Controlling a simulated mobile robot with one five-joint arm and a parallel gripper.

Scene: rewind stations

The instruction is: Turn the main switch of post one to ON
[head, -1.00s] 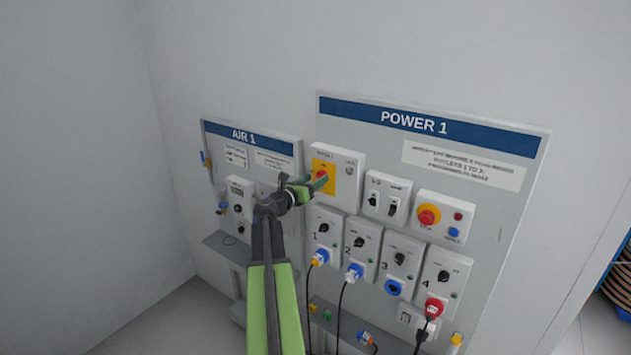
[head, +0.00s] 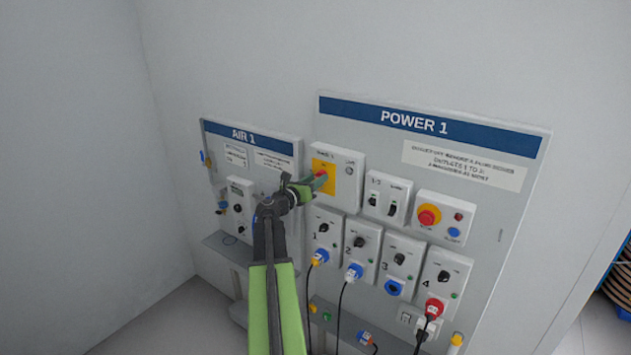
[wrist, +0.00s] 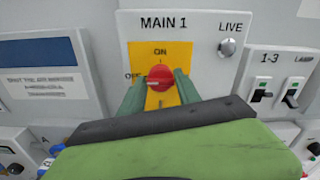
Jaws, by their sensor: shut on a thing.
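The main switch is a red rotary knob (wrist: 160,78) on a yellow plate (wrist: 171,54) in the white MAIN 1 box (wrist: 203,62). The plate reads ON at the top and OFF at the left. My gripper (wrist: 160,86) is shut on the red knob, one green finger on each side. In the head view my gripper (head: 322,181) reaches the box at the upper left of the POWER 1 panel (head: 480,215). The knob's pointer is too hidden to tell where it points. The round LIVE lamp (wrist: 227,47) looks grey.
Right of the box are two black toggles (wrist: 277,97) marked 1-3 and LAMP. A red emergency button (head: 429,215) sits further right. Below are several numbered outlets with black knobs and plugged cables (head: 342,305). The AIR 1 panel (head: 285,147) stands on the left.

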